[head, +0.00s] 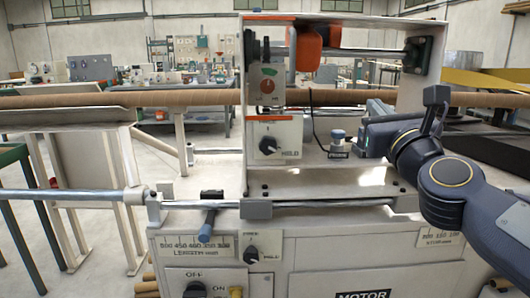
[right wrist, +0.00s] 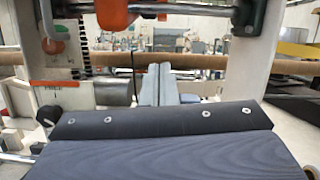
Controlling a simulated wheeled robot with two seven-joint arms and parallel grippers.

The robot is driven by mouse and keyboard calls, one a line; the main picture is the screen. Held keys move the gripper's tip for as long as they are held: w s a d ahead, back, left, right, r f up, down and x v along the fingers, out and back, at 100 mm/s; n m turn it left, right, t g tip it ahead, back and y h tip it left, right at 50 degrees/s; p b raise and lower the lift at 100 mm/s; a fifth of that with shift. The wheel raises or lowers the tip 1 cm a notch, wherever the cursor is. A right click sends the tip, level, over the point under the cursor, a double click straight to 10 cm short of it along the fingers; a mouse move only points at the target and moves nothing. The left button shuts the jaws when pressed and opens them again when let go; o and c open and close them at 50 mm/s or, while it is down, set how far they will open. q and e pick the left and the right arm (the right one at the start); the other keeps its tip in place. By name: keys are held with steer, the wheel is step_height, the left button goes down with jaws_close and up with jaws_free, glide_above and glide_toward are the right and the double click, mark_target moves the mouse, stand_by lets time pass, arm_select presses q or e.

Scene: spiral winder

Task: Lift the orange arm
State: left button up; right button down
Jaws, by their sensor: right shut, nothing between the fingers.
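The orange arm (head: 308,46) hangs from the horizontal steel rod near the top of the white winder frame. It also shows at the top of the right wrist view (right wrist: 113,12), cut off by the picture's edge. My right gripper (head: 363,138) is inside the frame's opening, below and to the right of the orange arm and apart from it. Its two grey fingers (right wrist: 157,84) are together in the right wrist view, with nothing between them. My left gripper is in neither view.
A long brown tube (head: 190,98) runs across behind the frame. A knob panel (head: 275,137) and a small blue-topped knob (head: 338,137) stand left of my right gripper. A black bracket (head: 417,54) holds the rod's right end. Room between gripper and rod looks open.

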steer(key=s+f+n+g+y, duration=0.1)
steer(key=s+f+n+g, duration=0.4)
steer(key=s+f+n, duration=0.55)
steer(key=s+f+n+g+y+p, duration=0.1)
steer(key=s+f+n+g, duration=0.4)
steer(key=s+f+n, duration=0.8)
steer(key=s+f+n+g, duration=0.5)
steer(key=f+n, duration=0.4)
steer(key=f, duration=0.7)
step_height(320, 180, up, 30)
steer(key=w+p, duration=0.1)
steer(key=p, duration=2.8)
steer(key=shift+w+d+f+g+p, duration=0.15)
steer(key=shift+d+f+g+p, duration=0.1)
steer(key=shift+g+p, duration=0.05)
